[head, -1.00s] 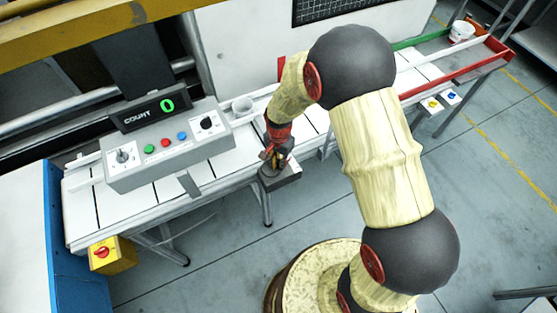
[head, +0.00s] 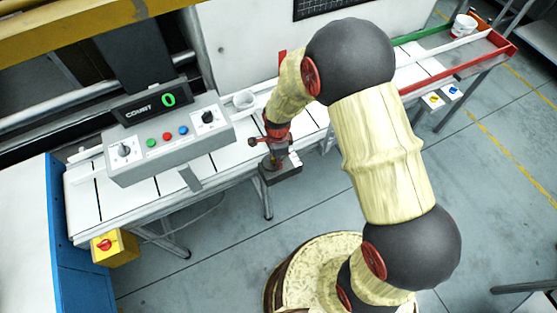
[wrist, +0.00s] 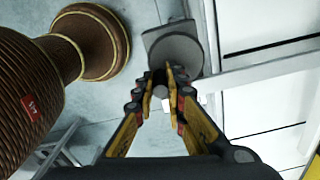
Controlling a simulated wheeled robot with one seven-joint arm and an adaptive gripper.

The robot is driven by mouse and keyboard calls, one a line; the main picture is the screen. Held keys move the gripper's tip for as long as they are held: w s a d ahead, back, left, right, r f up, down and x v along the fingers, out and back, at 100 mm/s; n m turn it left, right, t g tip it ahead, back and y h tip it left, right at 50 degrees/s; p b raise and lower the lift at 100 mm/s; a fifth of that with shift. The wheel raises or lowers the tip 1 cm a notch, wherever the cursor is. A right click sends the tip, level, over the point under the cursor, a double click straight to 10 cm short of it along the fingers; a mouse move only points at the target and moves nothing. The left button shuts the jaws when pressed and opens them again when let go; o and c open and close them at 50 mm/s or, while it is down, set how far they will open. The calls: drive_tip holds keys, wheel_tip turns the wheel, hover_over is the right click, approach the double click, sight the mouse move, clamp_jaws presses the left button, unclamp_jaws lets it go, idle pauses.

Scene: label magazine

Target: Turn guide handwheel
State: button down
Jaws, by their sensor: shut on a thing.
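The guide handwheel (wrist: 178,52) is a grey disc on a squarish grey plate at the top middle of the wrist view. In the head view its dark mounting block (head: 284,176) juts from the front edge of the conveyor, and my gripper largely hides the wheel. My gripper (head: 275,160) points down over the block. In the wrist view my gripper (wrist: 163,74) has its yellow-lined fingers close together at the near side of the disc, shut on a small grey part of the handwheel. The exact contact is partly hidden by the fingers.
The control box (head: 168,145) with knobs and buttons stands on the conveyor (head: 125,200), left of my gripper. Its count display (head: 150,107) reads 0. A red-edged tray (head: 470,66) lies far right. Floor in front is clear.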

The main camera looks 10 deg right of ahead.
idle(0.3)
drive_tip(key=c, duration=1.8)
unclamp_jaws()
drive_tip(key=shift+a, duration=0.1)
drive_tip(key=shift+c, duration=0.2)
drive_tip(key=shift+o, duration=0.2)
wheel_tip(320, 180, up, 12)
